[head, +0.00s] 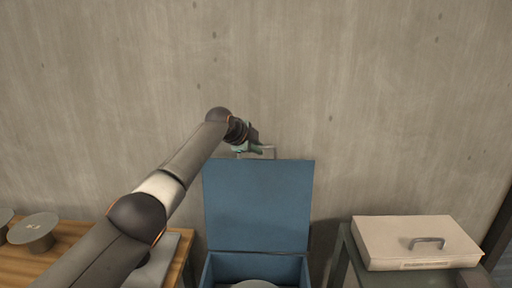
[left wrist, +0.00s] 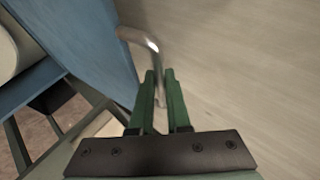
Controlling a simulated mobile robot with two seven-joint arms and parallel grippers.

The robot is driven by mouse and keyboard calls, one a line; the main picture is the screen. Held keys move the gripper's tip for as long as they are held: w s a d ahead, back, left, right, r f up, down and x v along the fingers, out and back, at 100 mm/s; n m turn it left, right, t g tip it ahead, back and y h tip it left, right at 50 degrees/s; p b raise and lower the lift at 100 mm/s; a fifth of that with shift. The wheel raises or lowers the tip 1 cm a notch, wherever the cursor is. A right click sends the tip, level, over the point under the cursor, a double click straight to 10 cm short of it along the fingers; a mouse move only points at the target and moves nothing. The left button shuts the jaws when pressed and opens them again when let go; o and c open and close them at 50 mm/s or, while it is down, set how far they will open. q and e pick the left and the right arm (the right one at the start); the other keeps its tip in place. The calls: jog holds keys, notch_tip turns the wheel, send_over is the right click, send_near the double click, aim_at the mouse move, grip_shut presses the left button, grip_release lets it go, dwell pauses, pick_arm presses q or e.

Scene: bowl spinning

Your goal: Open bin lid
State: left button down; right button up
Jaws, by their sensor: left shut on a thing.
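The blue bin (head: 258,268) stands low in the middle of the head view. Its blue lid (head: 258,203) is raised and stands about upright against the wall side, hinged at the bin's back edge. A handle (left wrist: 146,43) of bright metal is on the lid's edge and shows in the left wrist view. My left gripper (head: 258,149) is at the lid's top edge, and its green fingers (left wrist: 161,88) are shut on the handle. Part of the handle is hidden between the fingers. My right gripper is not in view.
A round grey thing (head: 254,284) shows inside the bin. A beige case (head: 400,237) with a dark handle lies on a stand at the right. A wooden table (head: 65,262) with round grey weights (head: 33,232) is at the left. A concrete wall (head: 380,100) rises close behind the lid.

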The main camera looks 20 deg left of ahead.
pick_arm(q)
jog(key=shift+d+f, duration=0.1)
jog(key=c, duration=0.9)
grip_release()
jog(key=shift+s, duration=0.1)
jog(key=shift+s+a+r+b, duration=0.25)
jog(key=shift+s+r+b, duration=0.15)
jog(key=shift+s+b, duration=0.15)
jog(key=shift+b+v, duration=1.35)
jog(key=shift+v, duration=4.25)
jog(key=shift+w+d+r, duration=0.1)
jog(key=shift+d+r, duration=0.1)
